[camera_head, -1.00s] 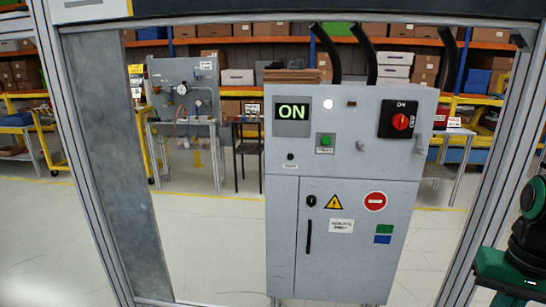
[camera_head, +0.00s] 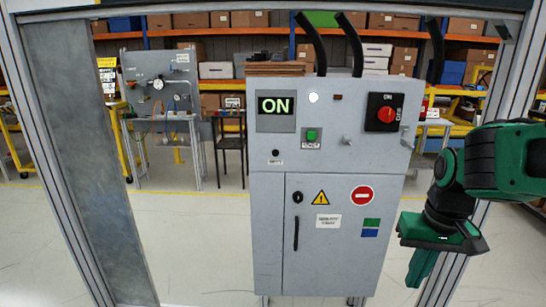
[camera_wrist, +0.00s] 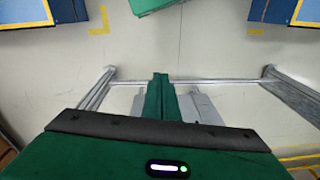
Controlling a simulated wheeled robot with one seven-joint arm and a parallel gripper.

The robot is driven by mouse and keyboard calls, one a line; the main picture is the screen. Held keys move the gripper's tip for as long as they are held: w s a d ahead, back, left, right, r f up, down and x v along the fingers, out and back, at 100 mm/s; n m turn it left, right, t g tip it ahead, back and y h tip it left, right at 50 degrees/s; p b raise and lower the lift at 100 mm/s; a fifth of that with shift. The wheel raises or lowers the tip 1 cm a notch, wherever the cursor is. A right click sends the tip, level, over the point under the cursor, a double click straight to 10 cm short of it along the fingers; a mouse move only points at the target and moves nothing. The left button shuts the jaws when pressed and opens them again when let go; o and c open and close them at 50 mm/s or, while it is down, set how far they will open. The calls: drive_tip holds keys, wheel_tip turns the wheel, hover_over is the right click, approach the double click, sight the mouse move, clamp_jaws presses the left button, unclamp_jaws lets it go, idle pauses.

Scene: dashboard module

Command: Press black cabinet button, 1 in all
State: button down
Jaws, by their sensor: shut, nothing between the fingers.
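The grey cabinet (camera_head: 325,235) stands upright at the centre of the head view. Its small round black button (camera_head: 275,152) is on the left of the upper panel, above a white label and below the display (camera_head: 276,109) that reads ON. My green gripper (camera_head: 420,272) is right of the cabinet in the head view, lower than the button and well apart from it in the picture. Its fingers point down. In the wrist view my gripper (camera_wrist: 161,80) is shut, with nothing between the fingers. The button cannot be made out in the wrist view.
The panel also has a green button (camera_head: 311,135), a lit white lamp (camera_head: 313,97) and a red rotary switch (camera_head: 386,114). A black handle (camera_head: 296,233) is on the door. Metal frame posts (camera_head: 75,180) stand on both sides. Open floor (camera_head: 205,255) lies left of the cabinet.

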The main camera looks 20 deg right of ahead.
drive_tip(key=w+a+f+n+t+y, duration=0.1)
drive_tip(key=w+a+n+t, duration=0.25)
drive_tip(key=w, duration=1.05)
drive_tip(key=w+a+r+t+y, duration=0.2)
drive_tip(key=w+a+r+t, duration=0.1)
drive_tip(key=w, duration=0.5)
drive_tip(key=w+a+r+t+y, duration=0.2)
drive_tip(key=w+a, duration=0.4)
drive_tip(key=w, duration=0.3)
drive_tip(key=w+a+r+t+y, duration=0.2)
drive_tip(key=w+a+t, duration=0.3)
drive_tip(key=w, duration=0.4)
drive_tip(key=shift+w+r, duration=0.2)
drive_tip(key=shift+r, duration=0.6)
drive_tip(key=shift+w, duration=0.1)
approach(275, 153)
drive_tip(key=shift+w+a+f, duration=0.25)
drive_tip(key=shift+w+a, duration=0.45)
drive_tip(key=shift+a, duration=0.05)
drive_tip(key=shift+w+a+f, duration=0.3)
drive_tip(key=shift+w+a, duration=0.35)
drive_tip(key=shift+a, duration=0.05)
drive_tip(key=shift+w+a+f, duration=0.25)
drive_tip(key=shift+w+a, duration=0.45)
drive_tip(key=shift+a, duration=0.05)
drive_tip(key=shift+w+d, duration=0.3)
drive_tip(key=shift+w, duration=0.45)
drive_tip(key=shift+s, duration=0.15)
drive_tip(key=shift+s+a, duration=0.3)
drive_tip(key=shift+s, duration=0.4)
